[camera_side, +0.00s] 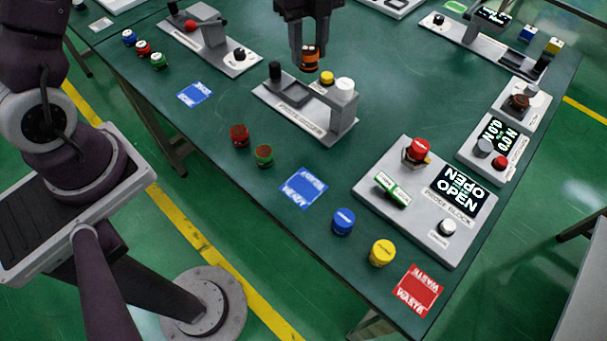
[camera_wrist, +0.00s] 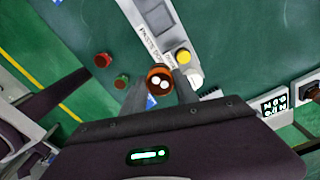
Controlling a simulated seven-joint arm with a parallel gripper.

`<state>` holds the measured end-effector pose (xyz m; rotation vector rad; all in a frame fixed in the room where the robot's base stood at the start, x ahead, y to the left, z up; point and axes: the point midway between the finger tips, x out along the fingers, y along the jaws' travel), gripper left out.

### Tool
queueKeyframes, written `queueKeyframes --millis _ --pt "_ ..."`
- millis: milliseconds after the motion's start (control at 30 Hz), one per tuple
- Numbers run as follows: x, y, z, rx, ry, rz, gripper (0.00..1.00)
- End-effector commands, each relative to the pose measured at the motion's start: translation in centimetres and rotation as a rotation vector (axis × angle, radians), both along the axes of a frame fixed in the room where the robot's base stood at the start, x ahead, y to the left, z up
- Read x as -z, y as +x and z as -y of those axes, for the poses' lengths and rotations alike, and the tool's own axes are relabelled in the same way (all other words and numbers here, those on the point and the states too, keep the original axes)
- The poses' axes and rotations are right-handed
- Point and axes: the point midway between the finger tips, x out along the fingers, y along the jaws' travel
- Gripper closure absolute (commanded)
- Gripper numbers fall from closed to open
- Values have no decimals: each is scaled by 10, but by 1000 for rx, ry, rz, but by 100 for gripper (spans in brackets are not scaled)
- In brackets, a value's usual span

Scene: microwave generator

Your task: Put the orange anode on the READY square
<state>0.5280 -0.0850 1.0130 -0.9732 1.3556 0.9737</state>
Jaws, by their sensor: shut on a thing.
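The orange anode (camera_side: 311,58) is a short orange cylinder with dark bands. My gripper (camera_side: 309,66) is shut on it and holds it upright, above the back of the grey press station in the side view. In the wrist view the anode (camera_wrist: 158,78) sits between the two fingers. A blue square (camera_side: 303,188) with inverted white lettering, apparently READY, lies bare on the table's front part. A second blue square (camera_side: 195,94) lies farther left; its lettering is too blurred to read. Part of a blue patch (camera_wrist: 151,102) shows beside a finger in the wrist view.
The press station (camera_side: 290,112) with a yellow button (camera_side: 327,77) stands below my gripper. Red (camera_side: 239,135) and green (camera_side: 264,155) cylinders stand left of the nearer blue square; blue (camera_side: 343,221) and yellow (camera_side: 382,252) ones stand right. A grey block with an OPEN display (camera_side: 460,190) is farther right.

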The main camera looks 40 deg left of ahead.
Motion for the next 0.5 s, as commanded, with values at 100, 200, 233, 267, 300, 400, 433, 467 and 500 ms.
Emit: queueKeyframes --millis 100,200,233,267,300,400,433,467,500 --pt "-1 -25 32 221 -3 -1 100" --pt "-1 -50 56 426 -4 1 100" --pt "-1 -57 63 485 -4 1 100" --pt "-1 -65 70 544 -5 3 100" --pt "-1 -74 77 617 -4 4 100" --pt "-1 -95 92 780 -4 7 100" --pt "-1 -101 95 818 -3 8 100" --pt "-1 -106 98 860 -2 9 100" --pt "-1 -112 102 907 -1 9 100"
